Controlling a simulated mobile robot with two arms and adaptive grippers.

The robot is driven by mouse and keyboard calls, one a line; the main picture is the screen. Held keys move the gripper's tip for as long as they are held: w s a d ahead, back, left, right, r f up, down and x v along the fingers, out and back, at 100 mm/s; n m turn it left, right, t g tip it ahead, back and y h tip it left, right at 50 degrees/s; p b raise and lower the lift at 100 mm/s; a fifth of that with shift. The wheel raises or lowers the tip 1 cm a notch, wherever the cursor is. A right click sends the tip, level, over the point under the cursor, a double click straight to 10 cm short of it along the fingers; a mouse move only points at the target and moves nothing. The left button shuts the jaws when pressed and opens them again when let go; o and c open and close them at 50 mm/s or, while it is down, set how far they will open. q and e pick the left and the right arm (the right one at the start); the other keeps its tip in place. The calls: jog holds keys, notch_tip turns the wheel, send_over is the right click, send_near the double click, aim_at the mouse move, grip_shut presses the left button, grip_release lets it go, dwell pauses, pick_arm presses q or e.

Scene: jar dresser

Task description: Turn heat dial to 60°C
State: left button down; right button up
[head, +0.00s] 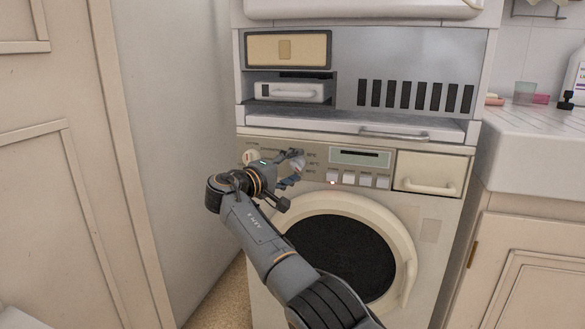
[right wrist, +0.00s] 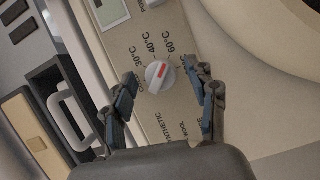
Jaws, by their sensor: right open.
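The heat dial (right wrist: 158,75) is a round light-grey knob with a red mark on the washing machine's panel. In the right wrist view, the labels 30°C, 40°C and 60°C (right wrist: 168,45) are printed around it. The red mark slants toward the upper right, close to the 60°C side; its exact setting is hard to tell. My right gripper (head: 293,168) is in front of the panel. Its open fingers (right wrist: 160,78) stand on either side of the dial, with gaps visible between them and the knob. In the head view the gripper largely hides the dial. My left gripper is not in view.
The washing machine (head: 450,265) has a round door (head: 403,240) below the panel, a row of square buttons (head: 349,179) right of the dial, and another knob (head: 250,157) at left. A shelf unit (head: 420,60) stands above. A counter (head: 540,150) is at right.

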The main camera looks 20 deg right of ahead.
jog(key=v, duration=1.2)
jog(key=shift+w+f, duration=0.1)
jog(key=shift+f, duration=0.1)
